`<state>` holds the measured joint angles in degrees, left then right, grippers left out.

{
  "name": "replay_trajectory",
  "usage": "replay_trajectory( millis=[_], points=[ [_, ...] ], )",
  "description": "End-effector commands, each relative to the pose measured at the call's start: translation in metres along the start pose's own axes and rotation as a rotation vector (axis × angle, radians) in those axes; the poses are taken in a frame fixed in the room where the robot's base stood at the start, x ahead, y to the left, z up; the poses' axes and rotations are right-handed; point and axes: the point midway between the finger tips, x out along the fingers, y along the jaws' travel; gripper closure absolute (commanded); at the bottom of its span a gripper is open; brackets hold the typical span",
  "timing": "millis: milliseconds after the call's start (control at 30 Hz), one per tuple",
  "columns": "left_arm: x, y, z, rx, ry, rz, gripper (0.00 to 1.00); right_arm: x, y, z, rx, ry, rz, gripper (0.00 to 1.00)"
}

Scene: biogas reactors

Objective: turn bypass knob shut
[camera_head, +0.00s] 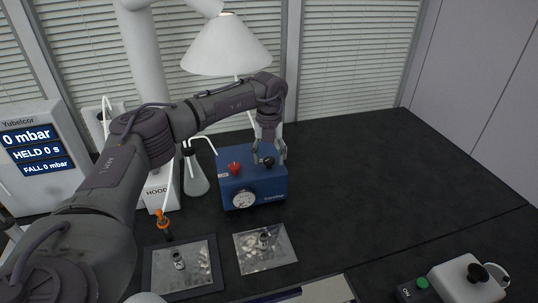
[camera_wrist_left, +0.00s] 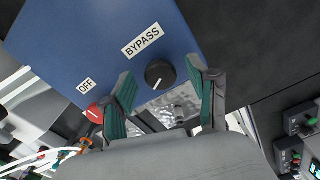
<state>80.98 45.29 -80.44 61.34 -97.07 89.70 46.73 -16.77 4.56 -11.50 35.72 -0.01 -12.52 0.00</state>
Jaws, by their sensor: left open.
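The bypass knob (camera_wrist_left: 160,74) is a round black knob with a white pointer line, on a blue box (camera_head: 239,185) below a white BYPASS label (camera_wrist_left: 143,40). In the head view the black knob (camera_head: 267,162) is on the right of the box top. My left gripper (camera_wrist_left: 166,88) is open, its two green-padded fingers on either side of the knob with gaps visible. In the head view, my left gripper (camera_head: 270,155) points down over the knob. A red knob (camera_head: 235,168) is on the left of the box, by an OFF label (camera_wrist_left: 86,86). My right gripper is not in view.
A round gauge (camera_head: 244,199) is on the box front.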

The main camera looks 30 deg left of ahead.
Motion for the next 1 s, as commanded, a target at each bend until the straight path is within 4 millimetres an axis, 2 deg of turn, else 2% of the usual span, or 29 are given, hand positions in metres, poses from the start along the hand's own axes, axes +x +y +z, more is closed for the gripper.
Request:
replay_trajectory(
  millis=[167,533,767,1000],
  points=[
    [0.0,0.0,0.0,0.0,0.0,0.0,0.4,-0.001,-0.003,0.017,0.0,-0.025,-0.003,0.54],
    [0.0,0.0,0.0,0.0,0.0,0.0,1.0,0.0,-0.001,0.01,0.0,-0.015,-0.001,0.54],
    [0.0,0.0,0.0,0.018,0.0,0.0,1.0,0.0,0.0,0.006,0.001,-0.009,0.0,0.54],
    [-0.001,0.0,0.0,0.124,0.0,-0.001,1.0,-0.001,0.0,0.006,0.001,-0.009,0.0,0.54]
  ],
)
